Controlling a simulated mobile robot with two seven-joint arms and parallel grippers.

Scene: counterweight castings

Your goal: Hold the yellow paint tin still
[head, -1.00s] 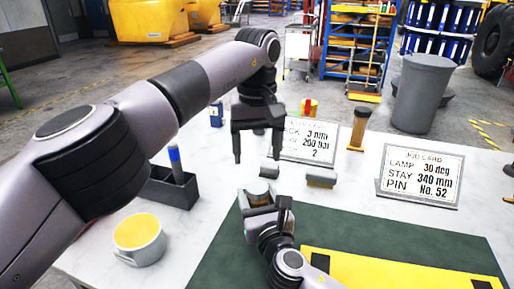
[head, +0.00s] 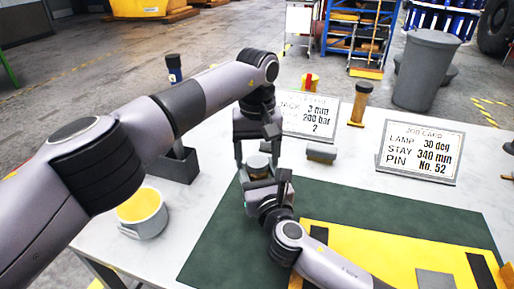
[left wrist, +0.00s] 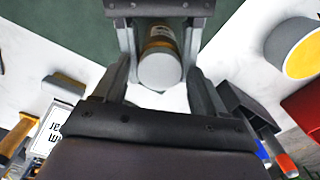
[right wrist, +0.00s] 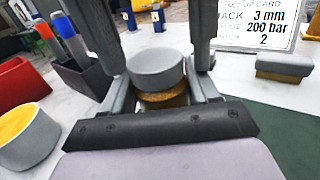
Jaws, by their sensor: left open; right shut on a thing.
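A small tin with a flat grey lid and an amber-yellow body, which I take for the yellow paint tin (head: 258,163), stands upright on the bench. It also shows in the left wrist view (left wrist: 160,65) and the right wrist view (right wrist: 157,72). My right gripper (head: 264,180) is shut on its body, a jaw on each side. My left gripper (head: 257,160) points down from above, open, its fingers either side of the lid; in the right wrist view they hang apart from the lid. The jaws hide much of the body.
A grey handled pot with a yellow top (head: 142,208) stands at the left. A dark holder (head: 175,165) is behind it. A grey-backed block (head: 321,153) lies right of the tin. Two cards (head: 310,115) stand behind. The green mat (head: 350,210) is mostly clear beside a yellow plate (head: 390,255).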

